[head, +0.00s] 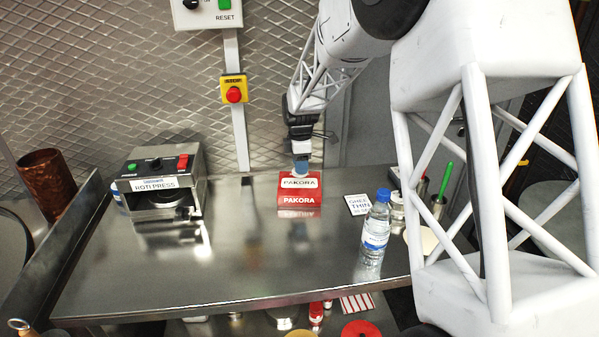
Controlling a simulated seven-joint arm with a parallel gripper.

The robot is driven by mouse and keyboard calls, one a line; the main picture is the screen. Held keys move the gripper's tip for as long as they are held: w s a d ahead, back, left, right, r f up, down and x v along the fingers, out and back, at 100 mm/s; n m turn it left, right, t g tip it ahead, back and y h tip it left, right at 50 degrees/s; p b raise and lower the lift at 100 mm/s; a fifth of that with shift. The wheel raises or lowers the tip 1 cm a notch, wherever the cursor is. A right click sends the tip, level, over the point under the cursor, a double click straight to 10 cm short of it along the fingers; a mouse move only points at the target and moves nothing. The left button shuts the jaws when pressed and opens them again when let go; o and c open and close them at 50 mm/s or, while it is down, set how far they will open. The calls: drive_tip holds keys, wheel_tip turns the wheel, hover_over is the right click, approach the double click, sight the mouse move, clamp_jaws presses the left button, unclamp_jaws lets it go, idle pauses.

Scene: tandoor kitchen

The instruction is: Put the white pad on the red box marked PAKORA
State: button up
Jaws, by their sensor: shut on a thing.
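The red box marked PAKORA (299,202) stands on the steel counter against the back wall, with white lettering on its front and a white label on its sloping upper face. My gripper (301,163) points down just above and behind the box's top edge. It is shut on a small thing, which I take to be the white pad. A blue part and a little pale edge show at the fingertips. The pad's shape is mostly hidden at this size, and I cannot tell whether it touches the box.
A roti press (163,182) stands at left on the counter (250,265). A water bottle (376,222), a white GHEE card (358,205) and a cup with a green-handled tool (437,205) are at right. A red stop button (234,94) is on the wall. The counter's middle is clear.

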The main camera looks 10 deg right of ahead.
drive_tip(key=shift+w, duration=0.4)
drive_tip(key=shift+f, duration=0.1)
drive_tip(key=shift+f, duration=1.75)
drive_tip(key=o, duration=0.9)
drive_tip(key=shift+f, duration=0.1)
drive_tip(key=shift+o, duration=0.2)
wheel_tip(320, 180, up, 12)
drive_tip(key=shift+r, duration=0.15)
